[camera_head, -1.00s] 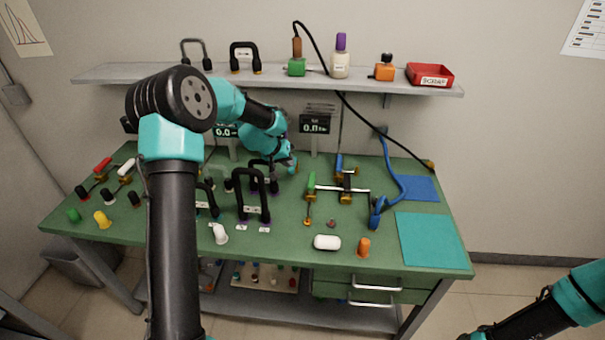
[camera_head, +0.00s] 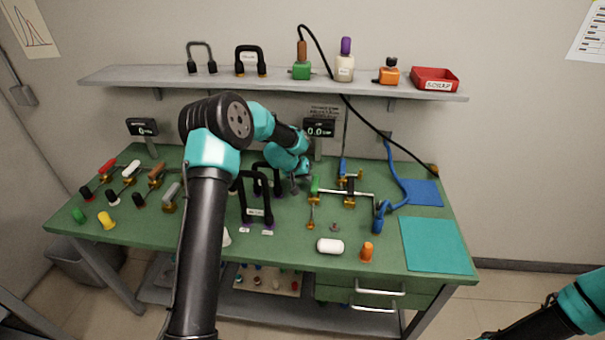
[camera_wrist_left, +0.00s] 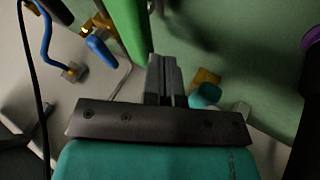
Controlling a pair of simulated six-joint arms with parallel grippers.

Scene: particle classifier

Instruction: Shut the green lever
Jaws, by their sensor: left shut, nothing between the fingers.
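The green lever (camera_head: 315,185) stands upright on the green bench, right of the middle, joined to a valve with brass fittings and a metal pipe. My left gripper (camera_head: 298,186) is shut and empty, just left of the green lever. In the left wrist view the lever's green handle (camera_wrist_left: 130,32) runs close beside the shut fingers (camera_wrist_left: 163,72), on their left; whether they touch is unclear. My right gripper is out of view.
A blue lever (camera_head: 343,168) and blue hose (camera_head: 398,185) are to the right. Black arched frames (camera_head: 256,195) stand left of the gripper. A white cylinder (camera_head: 330,246) and orange plug (camera_head: 367,252) lie in front. A teal mat (camera_head: 435,245) is clear.

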